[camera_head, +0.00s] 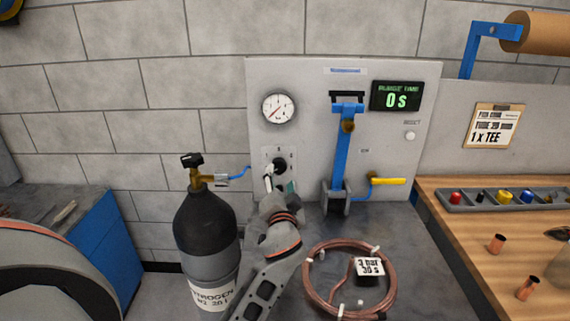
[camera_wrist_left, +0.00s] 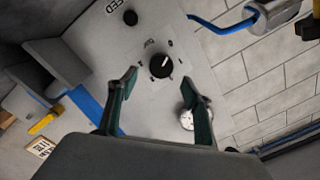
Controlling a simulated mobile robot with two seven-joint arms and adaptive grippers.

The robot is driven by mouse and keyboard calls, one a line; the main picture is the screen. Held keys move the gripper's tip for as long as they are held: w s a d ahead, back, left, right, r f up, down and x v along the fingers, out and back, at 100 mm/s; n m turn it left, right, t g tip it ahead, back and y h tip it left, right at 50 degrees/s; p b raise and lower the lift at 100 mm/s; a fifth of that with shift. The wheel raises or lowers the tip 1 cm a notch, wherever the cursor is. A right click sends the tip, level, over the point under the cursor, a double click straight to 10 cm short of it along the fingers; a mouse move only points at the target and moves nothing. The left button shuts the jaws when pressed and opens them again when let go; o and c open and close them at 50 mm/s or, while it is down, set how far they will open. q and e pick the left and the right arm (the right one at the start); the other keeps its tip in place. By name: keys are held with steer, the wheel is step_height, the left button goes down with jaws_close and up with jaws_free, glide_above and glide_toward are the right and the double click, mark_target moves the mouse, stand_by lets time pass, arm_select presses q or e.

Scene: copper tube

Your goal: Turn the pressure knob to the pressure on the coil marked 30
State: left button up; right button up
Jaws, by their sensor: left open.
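The black pressure knob (camera_head: 280,165) sits on a light plate on the grey panel, below a round white gauge (camera_head: 278,108) whose needle points to the lower left. The knob (camera_wrist_left: 161,65) has a white pointer line, aimed up and right in the wrist view. My left gripper (camera_head: 279,184) is open just in front of the knob; in the wrist view its fingertips (camera_wrist_left: 160,80) stand either side of it, with gaps. The copper coil (camera_head: 312,280) lies on the grey bench with a tag (camera_head: 370,267) reading "3 bar 30 s". My right gripper is not in view.
A nitrogen cylinder (camera_head: 206,235) stands left of my arm, its blue hose running to the panel. A blue lever (camera_head: 342,150), yellow valve handle (camera_head: 388,181) and "0 s" display (camera_head: 396,96) are to the right. A wooden bench (camera_head: 480,240) holds parts.

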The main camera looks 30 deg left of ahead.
mark_target(279, 168)
arm_select(q)
steer(key=x, duration=0.5)
steer(key=shift+w+a+b, duration=0.25)
steer(key=shift+a+b, duration=0.05)
steer(key=shift+b, duration=0.1)
steer(key=shift+w+a, duration=0.2)
steer(key=shift+w, duration=0.15)
steer(key=shift+w+a, duration=0.15)
steer(key=shift+w, duration=0.1)
steer(key=c, duration=1.1)
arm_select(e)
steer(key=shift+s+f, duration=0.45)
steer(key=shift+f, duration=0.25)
